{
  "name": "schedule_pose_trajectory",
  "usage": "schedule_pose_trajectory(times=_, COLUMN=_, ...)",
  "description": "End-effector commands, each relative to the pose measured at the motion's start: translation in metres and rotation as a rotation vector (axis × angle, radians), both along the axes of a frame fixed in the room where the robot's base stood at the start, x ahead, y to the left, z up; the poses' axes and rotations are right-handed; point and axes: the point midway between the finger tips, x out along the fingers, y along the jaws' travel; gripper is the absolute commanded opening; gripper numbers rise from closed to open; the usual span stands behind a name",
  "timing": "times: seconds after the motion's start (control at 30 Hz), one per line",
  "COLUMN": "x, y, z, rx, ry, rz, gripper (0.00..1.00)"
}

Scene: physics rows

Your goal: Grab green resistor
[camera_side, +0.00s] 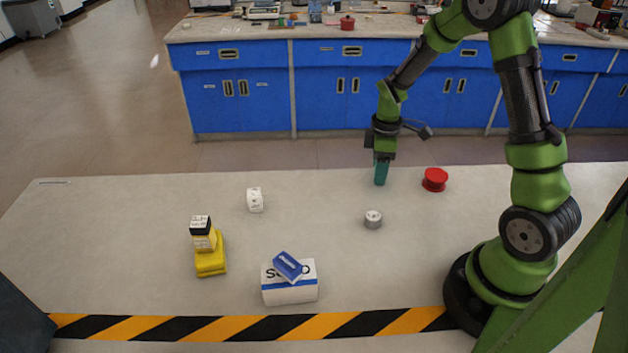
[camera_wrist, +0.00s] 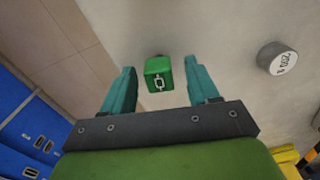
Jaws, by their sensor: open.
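The green resistor (camera_wrist: 158,76) is a small green block with a white symbol on its face. In the wrist view it lies on the table between and slightly beyond the fingertips of my gripper (camera_wrist: 160,82). The teal fingers are open, one on each side of it, with gaps on both sides. In the side view my gripper (camera_side: 381,174) points down over the far part of the table. There the green block cannot be made out, hidden by the fingers. I cannot tell the height of the fingertips above the table.
A red spool (camera_side: 435,180) stands right of my gripper, and a grey weight (camera_side: 373,219) stands nearer. A white die-like block (camera_side: 255,200), a yellow object (camera_side: 210,257) and a white box (camera_side: 289,288) with a blue block (camera_side: 288,266) on it are further left. The far table edge is close.

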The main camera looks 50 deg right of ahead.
Motion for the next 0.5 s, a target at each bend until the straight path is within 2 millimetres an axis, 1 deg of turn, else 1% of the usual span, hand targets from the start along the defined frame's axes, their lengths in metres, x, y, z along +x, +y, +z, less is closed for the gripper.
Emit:
schedule_pose_trajectory(times=0.17, x=0.0001, y=-0.0002, z=-0.0001, rx=-0.001, ry=-0.001, rz=0.0, gripper=0.6)
schedule_pose_trajectory(times=0.27, x=0.0001, y=-0.0002, z=0.0001, rx=-0.001, ry=-0.001, rz=0.0, gripper=0.46)
schedule_pose_trajectory(times=0.5, x=0.0002, y=-0.0001, z=0.0003, rx=-0.001, ry=-0.001, rz=0.0, gripper=0.09)
